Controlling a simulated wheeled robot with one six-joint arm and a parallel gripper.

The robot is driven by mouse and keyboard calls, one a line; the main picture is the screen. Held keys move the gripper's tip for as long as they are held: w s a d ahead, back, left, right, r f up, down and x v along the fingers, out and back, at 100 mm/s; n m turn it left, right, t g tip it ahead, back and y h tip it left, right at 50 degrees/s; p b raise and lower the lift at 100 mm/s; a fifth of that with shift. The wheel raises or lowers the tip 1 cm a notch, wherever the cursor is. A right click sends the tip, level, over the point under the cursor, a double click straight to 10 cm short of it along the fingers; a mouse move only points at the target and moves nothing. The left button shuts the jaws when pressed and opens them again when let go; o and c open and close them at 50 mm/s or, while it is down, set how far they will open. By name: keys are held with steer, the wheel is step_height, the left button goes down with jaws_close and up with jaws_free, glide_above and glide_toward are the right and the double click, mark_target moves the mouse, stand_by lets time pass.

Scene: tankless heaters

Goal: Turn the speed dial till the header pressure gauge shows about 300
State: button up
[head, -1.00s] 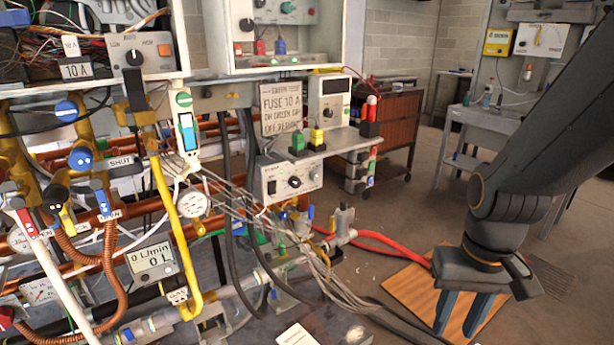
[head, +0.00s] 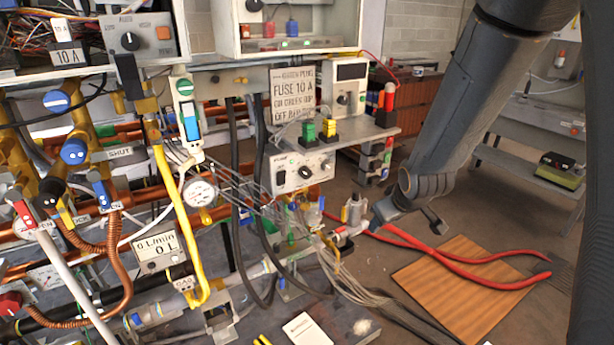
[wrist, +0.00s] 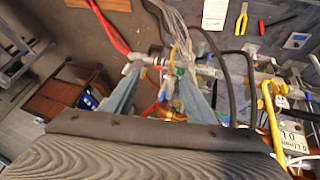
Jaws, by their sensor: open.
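A white control box (head: 292,168) sits below the shelf at the centre, with a black rocker switch and a dark round dial (head: 305,172); its lettering is too small to read, so I cannot be sure it is the speed dial. A round white gauge (head: 200,191) hangs left of it by the yellow pipe; its reading is too small to tell. My gripper (wrist: 158,68) is open and empty in the wrist view, its two blue-grey fingers apart above hoses and fittings.
A grey box with another black knob (head: 130,41) is at upper left. A flow display (head: 160,250) reads 0. Grey cables and a red hose (head: 460,265) run near the valve fitting (head: 355,210). A wooden board (head: 450,290) lies on the floor at right.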

steer(key=w+a+f+n+t+y, duration=0.1)
steer(key=w+a+n+t+y, duration=0.1)
steer(key=w+a+n, duration=0.3)
steer(key=w+a+t+y, duration=0.1)
steer(key=w+a+t, duration=0.1)
steer(key=w, duration=0.5)
steer(key=n+t+y+p, duration=0.2)
steer(key=n+t+y, duration=0.2)
steer(key=n+y, duration=0.2)
glide_toward(308, 175)
steer(key=w, duration=0.1)
steer(key=x, duration=0.8)
steer(key=shift+s+a+p, duration=0.2)
steer(key=shift+a+p, duration=0.15)
steer(key=c, duration=1)
steer(key=shift+c, duration=0.2)
